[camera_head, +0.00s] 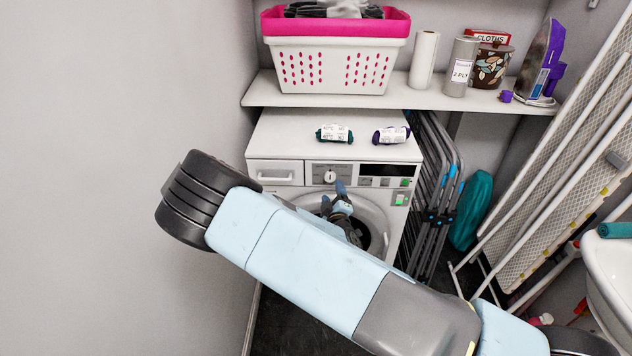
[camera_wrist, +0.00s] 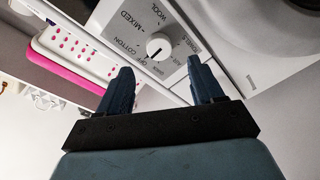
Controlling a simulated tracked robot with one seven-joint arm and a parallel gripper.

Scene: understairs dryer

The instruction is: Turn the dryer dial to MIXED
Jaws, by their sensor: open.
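The white dryer (camera_head: 268,150) stands under a shelf, with its round door partly hidden behind my arm. Its dial (camera_head: 329,176) is a white round knob on a grey panel. In the wrist view the dial (camera_wrist: 159,46) is ringed by labels including COTTON, MIXED, WOOL and OFF. A small dark mark on the knob seems to lie on the OFF side, but it is too small to be sure. My gripper (camera_head: 341,186) is just below and right of the dial. In the wrist view my gripper (camera_wrist: 159,68) is open and empty, its fingers apart with the dial showing beyond the gap.
Two wrapped rolls, one green-ended (camera_head: 334,134) and one purple-ended (camera_head: 391,135), lie on the dryer top. A white and pink basket (camera_head: 335,66) sits on the shelf (camera_head: 400,101) above. A folded grey rack (camera_head: 437,200) stands close to the dryer's right. A wall is at left.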

